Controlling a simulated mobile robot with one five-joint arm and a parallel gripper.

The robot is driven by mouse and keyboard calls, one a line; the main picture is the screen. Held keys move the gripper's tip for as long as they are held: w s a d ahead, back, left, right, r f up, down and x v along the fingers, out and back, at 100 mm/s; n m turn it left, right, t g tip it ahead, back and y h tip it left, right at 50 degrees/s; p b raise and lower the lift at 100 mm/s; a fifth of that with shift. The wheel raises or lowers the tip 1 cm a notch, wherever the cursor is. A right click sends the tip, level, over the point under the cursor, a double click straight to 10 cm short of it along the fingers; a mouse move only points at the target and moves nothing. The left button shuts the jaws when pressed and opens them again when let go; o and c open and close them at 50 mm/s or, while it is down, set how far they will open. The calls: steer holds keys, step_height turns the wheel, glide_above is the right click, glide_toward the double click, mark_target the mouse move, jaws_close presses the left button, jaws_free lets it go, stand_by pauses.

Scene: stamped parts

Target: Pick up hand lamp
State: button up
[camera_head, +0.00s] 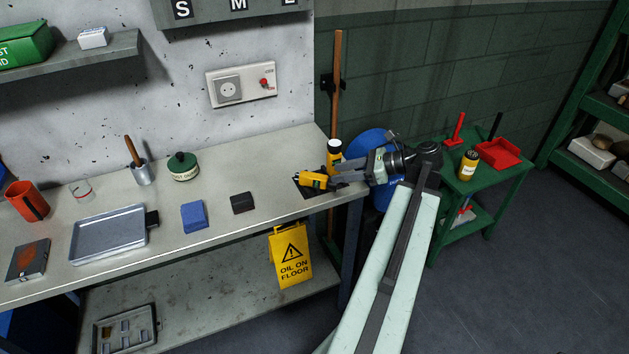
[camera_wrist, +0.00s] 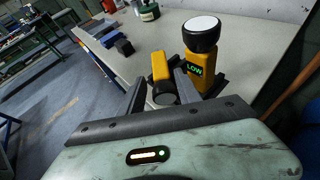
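The hand lamp (camera_head: 334,151) appears to be the upright yellow body with a black head and white round top at the bench's right end. In the wrist view the lamp (camera_wrist: 198,60) shows a green "LOW" display. A yellow block (camera_head: 312,180) with a black round end lies beside it, above a dark pad; the block (camera_wrist: 160,66) also shows in the wrist view. I cannot tell if it belongs to the lamp. My gripper (camera_head: 338,175) is open, with the block between or just past its fingertips. In the wrist view slim gaps show beside the block.
The bench (camera_head: 270,190) also holds a black block (camera_head: 242,203), a blue block (camera_head: 194,216), a green-lidded pot (camera_head: 183,166) and a metal tray (camera_head: 108,236). A green cart (camera_head: 490,185) stands to the right.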

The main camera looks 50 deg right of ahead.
mark_target(319, 176)
steer(key=shift+x, duration=1.15)
steer(key=b+x, duration=0.2)
steer(key=x, duration=0.3)
steer(key=shift+f, duration=0.15)
steer(key=shift+s, duration=0.1)
jaws_close()
step_height(319, 176, up, 10)
steer(key=p, duration=0.9)
steer(key=shift+p, duration=0.3)
